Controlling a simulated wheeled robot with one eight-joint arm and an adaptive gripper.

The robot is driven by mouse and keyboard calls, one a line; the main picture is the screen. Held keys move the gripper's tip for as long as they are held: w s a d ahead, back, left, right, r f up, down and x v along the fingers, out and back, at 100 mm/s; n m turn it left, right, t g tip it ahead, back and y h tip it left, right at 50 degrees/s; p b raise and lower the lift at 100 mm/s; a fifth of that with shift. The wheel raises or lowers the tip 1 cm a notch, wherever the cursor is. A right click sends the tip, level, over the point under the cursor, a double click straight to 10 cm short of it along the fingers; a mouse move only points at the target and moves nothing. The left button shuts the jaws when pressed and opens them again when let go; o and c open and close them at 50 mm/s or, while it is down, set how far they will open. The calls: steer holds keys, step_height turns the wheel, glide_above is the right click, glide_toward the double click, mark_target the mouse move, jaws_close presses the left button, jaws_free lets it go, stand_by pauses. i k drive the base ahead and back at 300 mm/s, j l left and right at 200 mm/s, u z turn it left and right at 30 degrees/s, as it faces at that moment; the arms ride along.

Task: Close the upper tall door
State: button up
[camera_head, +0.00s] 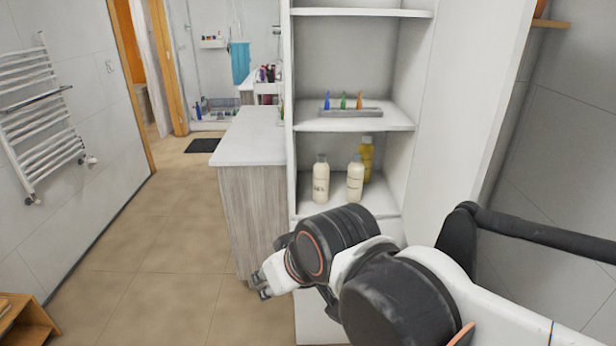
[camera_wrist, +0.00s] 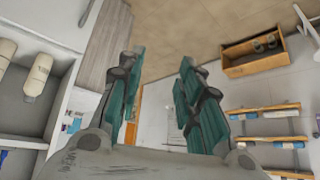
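The tall white cabinet (camera_head: 291,60) stands open at centre, its shelves exposed. Its upper tall door (camera_head: 470,90) is swung wide open to the right of the shelves, and I see no handle on it. My gripper (camera_head: 264,284) is low and left of the cabinet front, in front of the counter and apart from the door. The wrist view shows its two teal-padded fingers (camera_wrist: 160,75) spread apart with nothing between them. My arm hides the lower part of the cabinet and the door's bottom edge.
Cream bottles (camera_head: 320,180) and a yellow one (camera_head: 366,160) stand on a cabinet shelf, below a small tray (camera_head: 350,112). A counter (camera_head: 250,140) adjoins on the left. A wooden box (camera_wrist: 255,57) shows in the wrist view.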

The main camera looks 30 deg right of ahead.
mark_target(479, 47)
steer(key=i+j+z, duration=0.15)
steer(key=j, duration=0.25)
steer(key=i+j+z, duration=0.2)
steer(key=j, duration=0.25)
steer(key=j+z, duration=0.15)
steer(key=j, duration=0.25)
steer(key=z, duration=1.05)
steer(key=k+j+z, duration=0.5)
steer(key=l, duration=0.2)
steer(key=i+u, duration=0.25)
steer(key=i, duration=0.1)
